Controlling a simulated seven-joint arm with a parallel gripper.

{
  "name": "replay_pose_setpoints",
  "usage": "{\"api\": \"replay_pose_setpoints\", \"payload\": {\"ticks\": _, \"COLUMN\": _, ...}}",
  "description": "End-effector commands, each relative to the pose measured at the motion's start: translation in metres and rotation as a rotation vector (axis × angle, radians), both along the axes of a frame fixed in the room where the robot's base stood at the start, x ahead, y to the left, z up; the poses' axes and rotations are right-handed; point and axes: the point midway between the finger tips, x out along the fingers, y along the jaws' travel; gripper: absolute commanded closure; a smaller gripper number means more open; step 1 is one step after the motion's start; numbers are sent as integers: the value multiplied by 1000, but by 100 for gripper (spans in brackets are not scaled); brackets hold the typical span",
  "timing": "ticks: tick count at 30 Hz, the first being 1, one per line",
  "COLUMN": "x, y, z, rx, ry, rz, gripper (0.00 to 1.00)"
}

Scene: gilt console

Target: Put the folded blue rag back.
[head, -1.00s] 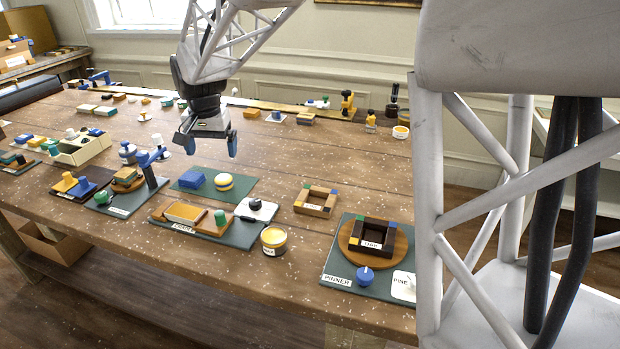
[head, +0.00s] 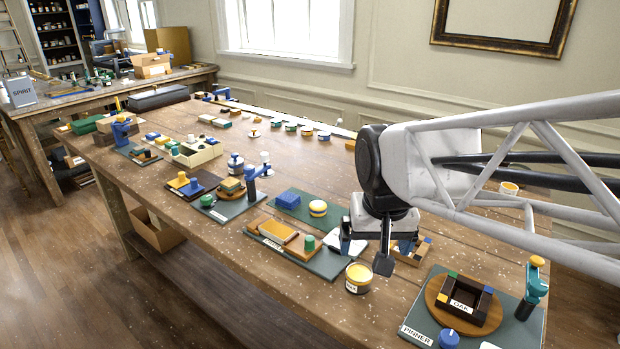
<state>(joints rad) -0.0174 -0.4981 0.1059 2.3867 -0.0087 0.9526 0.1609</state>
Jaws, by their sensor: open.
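A flat blue block-like piece (head: 287,197), which looks like the folded blue rag, lies on a dark green mat (head: 300,213) in the middle of the table. A round yellow, white and blue piece (head: 318,208) sits beside it on the same mat. My gripper (head: 365,252) is open, pointing down, to the right of that mat. I see nothing between its fingers. It partly hides a white card (head: 335,241) and a small wooden frame (head: 412,257).
A labelled yellow tin (head: 358,278) stands just in front of my gripper. A wooden tray (head: 276,232) is to the left. A dark box labelled OAK (head: 465,304) sits on a round board at right, with a teal tool (head: 532,290) beside it. Several jars line the back.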

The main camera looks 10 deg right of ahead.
Motion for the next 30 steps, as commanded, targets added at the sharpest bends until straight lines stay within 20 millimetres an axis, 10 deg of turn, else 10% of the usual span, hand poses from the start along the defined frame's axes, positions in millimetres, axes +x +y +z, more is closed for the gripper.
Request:
{"api": "replay_pose_setpoints", "payload": {"ticks": 12, "x": -77, "y": -9, "z": -24, "rx": -29, "ry": -36, "rz": 107, "gripper": 3}}
{"api": "replay_pose_setpoints", "payload": {"ticks": 30, "x": -82, "y": -9, "z": -27, "rx": -32, "ry": -37, "rz": 116, "gripper": 3}}
